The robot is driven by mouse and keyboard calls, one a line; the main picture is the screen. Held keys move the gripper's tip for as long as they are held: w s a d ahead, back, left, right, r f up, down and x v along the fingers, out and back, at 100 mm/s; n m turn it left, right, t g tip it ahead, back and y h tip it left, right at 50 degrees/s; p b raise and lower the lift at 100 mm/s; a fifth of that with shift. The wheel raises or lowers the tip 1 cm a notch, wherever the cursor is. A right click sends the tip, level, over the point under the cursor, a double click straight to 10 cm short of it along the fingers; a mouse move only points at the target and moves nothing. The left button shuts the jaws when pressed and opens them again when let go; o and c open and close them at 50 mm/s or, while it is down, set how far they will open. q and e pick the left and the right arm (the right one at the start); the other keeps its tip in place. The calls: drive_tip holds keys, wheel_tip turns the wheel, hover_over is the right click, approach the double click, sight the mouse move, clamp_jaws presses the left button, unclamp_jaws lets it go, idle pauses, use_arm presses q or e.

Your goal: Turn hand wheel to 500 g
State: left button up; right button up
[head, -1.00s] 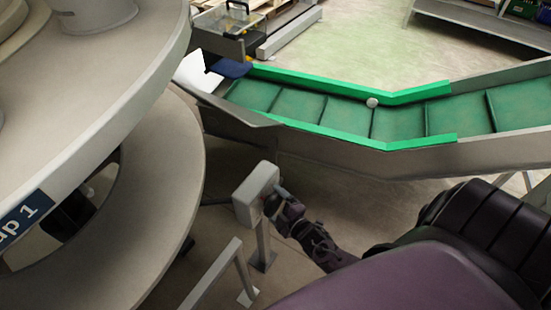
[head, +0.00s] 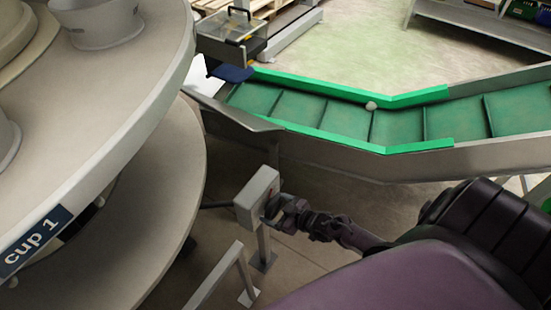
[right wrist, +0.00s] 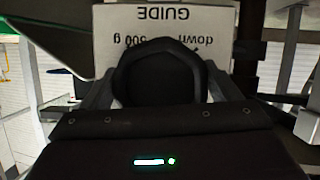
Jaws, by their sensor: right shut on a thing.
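The dark round hand wheel (right wrist: 160,75) fills the middle of the right wrist view. My right gripper (right wrist: 163,92) has a grey finger on either side of it and is shut on it. Behind the wheel is a white guide label (right wrist: 181,18), upside down in this view, reading "GUIDE" and "down 500 g", with part of it hidden. In the head view, my right gripper (head: 272,207) is at the right face of a grey box (head: 253,191) on a post; the wheel is hard to make out there. My left gripper is not in view.
A large round table (head: 125,105) with a "cup 1" label (head: 36,241) and a metal cup (head: 98,24) stands at left. A grey rail (head: 222,275) stands in front.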

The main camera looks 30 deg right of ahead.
drive_tip(key=m+y, duration=0.1)
drive_tip(key=m, duration=0.1)
drive_tip(key=shift+f+m+g+y+b, duration=0.15)
drive_tip(key=shift+m+g+y+b, duration=0.15)
drive_tip(key=shift+g+y+b, duration=0.1)
drive_tip(key=m+y+b, duration=0.2)
drive_tip(key=m, duration=0.1)
drive_tip(key=shift+s+a, duration=0.1)
drive_tip(key=m+y+b, duration=0.2)
drive_tip(key=m+b, duration=0.1)
drive_tip(key=m, duration=0.1)
drive_tip(key=shift+a+y+b, duration=0.1)
drive_tip(key=shift+y+b, duration=0.2)
drive_tip(key=shift+b, duration=0.05)
drive_tip(key=m+y+b, duration=0.1)
drive_tip(key=m+b, duration=0.2)
drive_tip(key=m, duration=0.2)
drive_tip(key=shift+t+y+b, duration=0.35)
drive_tip(key=shift+t+y, duration=0.05)
drive_tip(key=shift+r+m+b, duration=0.25)
drive_tip(key=shift+m+b, duration=0.05)
drive_tip(key=shift+m, duration=0.3)
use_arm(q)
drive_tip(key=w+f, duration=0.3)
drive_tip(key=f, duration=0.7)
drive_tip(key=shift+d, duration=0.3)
use_arm(e)
drive_tip(key=shift+r+m+t+y, duration=0.1)
drive_tip(key=shift+m+t+y, duration=0.2)
drive_tip(key=shift+m, duration=0.3)
